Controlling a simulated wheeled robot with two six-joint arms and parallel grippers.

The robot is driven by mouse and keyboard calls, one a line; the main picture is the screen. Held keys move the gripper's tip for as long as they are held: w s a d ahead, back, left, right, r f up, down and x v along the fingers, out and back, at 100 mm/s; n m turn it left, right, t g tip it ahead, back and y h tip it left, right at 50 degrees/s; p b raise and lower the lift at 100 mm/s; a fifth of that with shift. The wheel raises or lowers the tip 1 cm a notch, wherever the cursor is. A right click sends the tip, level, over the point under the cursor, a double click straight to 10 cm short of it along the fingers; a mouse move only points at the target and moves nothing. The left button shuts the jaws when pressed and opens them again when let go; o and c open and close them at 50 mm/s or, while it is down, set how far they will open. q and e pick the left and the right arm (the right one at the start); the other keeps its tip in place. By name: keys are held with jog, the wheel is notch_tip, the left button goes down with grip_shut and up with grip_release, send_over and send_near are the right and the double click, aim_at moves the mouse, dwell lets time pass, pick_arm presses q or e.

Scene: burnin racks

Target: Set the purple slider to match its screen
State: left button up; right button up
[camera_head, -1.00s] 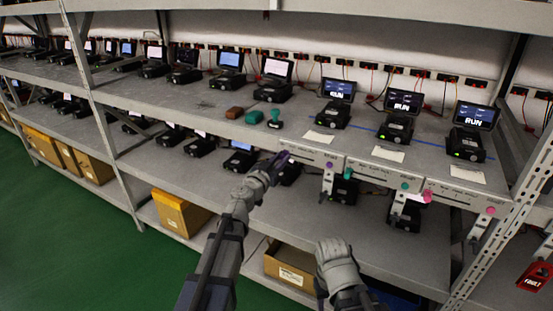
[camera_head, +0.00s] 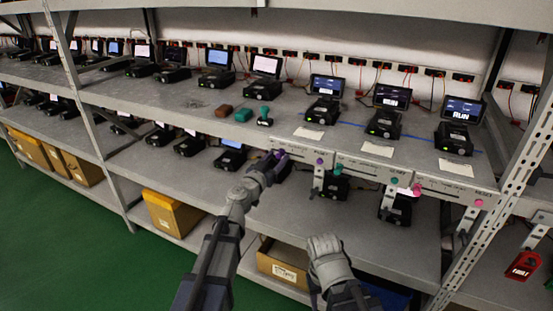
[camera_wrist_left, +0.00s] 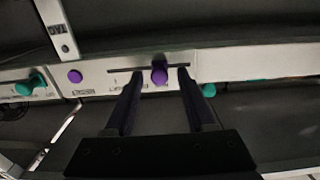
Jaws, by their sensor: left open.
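The purple slider knob (camera_wrist_left: 159,72) sits in a dark horizontal slot on the grey front panel (camera_wrist_left: 225,63). In the head view the panel's left end is partly covered by my gripper. My left gripper (camera_head: 279,155) is open at the panel; in the left wrist view its fingers (camera_wrist_left: 160,80) stand on either side of the knob, and I cannot tell if they touch it. A round purple button (camera_wrist_left: 75,76) is beside the slot. The screen (camera_head: 327,86) above that panel shows RUN; its smaller text is unreadable. My right gripper (camera_head: 325,258) is low in front of the shelves, its fingers unclear.
Panels with a teal knob (camera_head: 394,181) and a pink knob (camera_head: 417,190) continue to the right. Brown and teal objects (camera_head: 243,115) lie on the shelf behind. A red FAULT tag (camera_head: 523,265) hangs at the right. Cardboard boxes (camera_head: 281,262) sit on the lowest shelf.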

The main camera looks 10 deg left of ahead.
pick_arm(q)
jog(key=v, duration=0.7)
jog(key=shift+s, duration=0.2)
jog(key=s+d+f+m+g+h, duration=0.1)
jog(key=s+d+f+g, duration=0.35)
jog(key=f, duration=0.25)
jog(key=s+d+f+m+g+h, duration=0.1)
jog(key=s+d+f+g, duration=0.25)
jog(key=f+g, duration=0.2)
jog(key=s+a+f+n+g+y, duration=0.5)
jog(key=s+a+f+g+y, duration=0.15)
jog(key=s+a+f, duration=0.45)
jog(key=s+d+r+m+y+p, duration=0.1)
jog(key=s+d+r+p, duration=0.1)
jog(key=d, duration=0.3)
jog(key=s+d+r+m+y+p, duration=0.1)
jog(key=s+d+r+m+p, duration=0.1)
jog(key=s+d+r+p, duration=0.1)
jog(key=s+d+r+g, duration=0.1)
jog(key=s+d, duration=0.1)
jog(key=shift+s+d+r, duration=0.25)
jog(key=shift+d+r, duration=0.1)
jog(key=shift+r, duration=0.05)
